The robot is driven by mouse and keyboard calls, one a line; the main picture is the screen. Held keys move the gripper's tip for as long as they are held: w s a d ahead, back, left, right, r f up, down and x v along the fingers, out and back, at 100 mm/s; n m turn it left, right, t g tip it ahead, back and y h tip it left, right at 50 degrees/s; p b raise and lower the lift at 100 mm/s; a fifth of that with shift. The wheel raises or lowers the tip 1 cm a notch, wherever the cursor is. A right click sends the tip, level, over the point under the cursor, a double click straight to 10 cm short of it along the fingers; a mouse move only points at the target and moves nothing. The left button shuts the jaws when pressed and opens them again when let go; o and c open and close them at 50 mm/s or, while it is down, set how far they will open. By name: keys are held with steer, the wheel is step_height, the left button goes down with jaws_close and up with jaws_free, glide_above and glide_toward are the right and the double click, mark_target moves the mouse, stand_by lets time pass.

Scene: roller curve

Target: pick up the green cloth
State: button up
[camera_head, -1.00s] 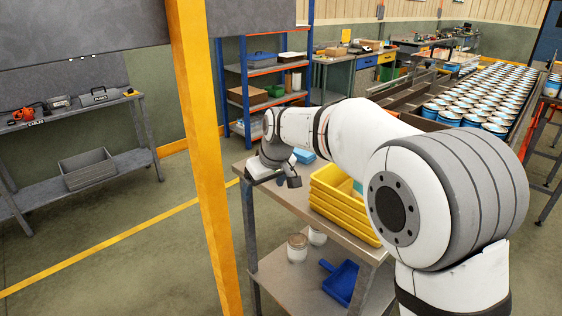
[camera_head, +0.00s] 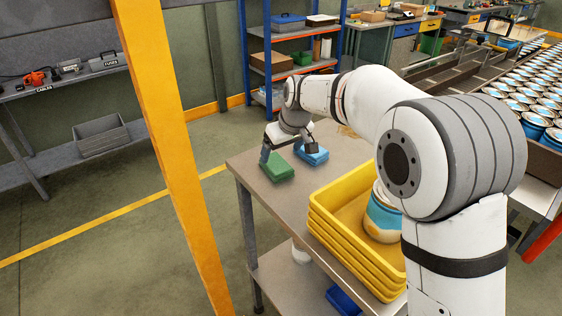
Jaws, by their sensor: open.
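The green cloth (camera_head: 277,168) is a folded pad lying flat on the left part of the grey table (camera_head: 241,164). A folded blue cloth (camera_head: 316,156) lies just behind it to the right. My gripper (camera_head: 288,152) is open and empty, its fingers spread and pointing down over the cloths. One finger shows at the left end of the green cloth, the other in front of the blue cloth. I cannot tell the exact height of the fingertips or whether they touch a cloth.
Stacked yellow trays (camera_head: 322,232) stand on the table in front, with a blue-and-white can (camera_head: 381,219) in them. A yellow post (camera_head: 178,170) rises at the left. A lower shelf holds a blue item (camera_head: 343,300). The table's left front corner is clear.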

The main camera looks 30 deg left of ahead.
mark_target(277, 163)
steer(key=p+x, duration=0.2)
steer(key=x, duration=0.3)
steer(key=shift+a+f, duration=0.15)
steer(key=shift+f, duration=0.3)
steer(key=shift+f+b, duration=0.25)
steer(key=shift+b, duration=0.05)
steer(key=shift+c, duration=0.5)
steer(key=c, duration=1)
steer(key=shift+r, duration=0.2)
